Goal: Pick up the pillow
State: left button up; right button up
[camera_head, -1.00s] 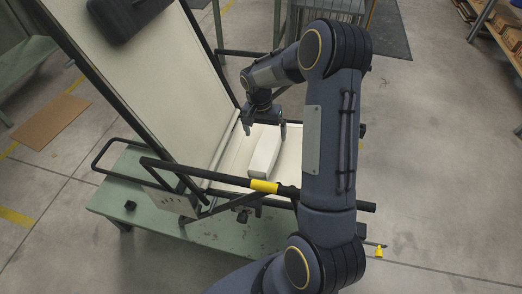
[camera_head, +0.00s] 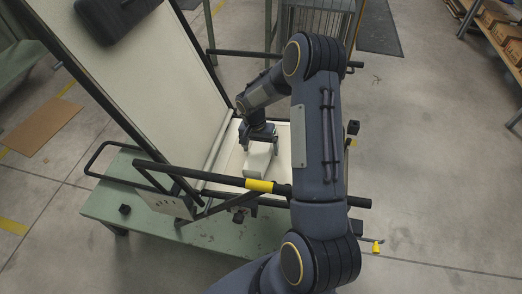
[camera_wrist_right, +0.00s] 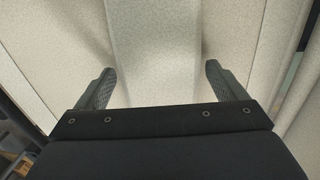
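A white, block-shaped pillow (camera_head: 257,161) lies on the pale seat of the folding lounger (camera_head: 233,160). My right gripper (camera_head: 260,148) is over the pillow's far end, pointing down. In the right wrist view the pillow (camera_wrist_right: 153,50) runs as a pale strip between the two fingers of my right gripper (camera_wrist_right: 160,85). The fingers are wide apart, with narrow gaps seeming to show beside the pillow. The gripper hides the pillow's far end in the head view. My left gripper is not in view.
The lounger's tall backrest (camera_head: 130,75) rises at the left, with a dark headrest (camera_head: 112,18) on it. A black armrest bar with a yellow band (camera_head: 259,185) crosses in front of the seat. The lounger stands on a green table (camera_head: 225,232). Floor at the right is mostly clear.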

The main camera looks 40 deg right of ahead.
jog(key=c, duration=0.8)
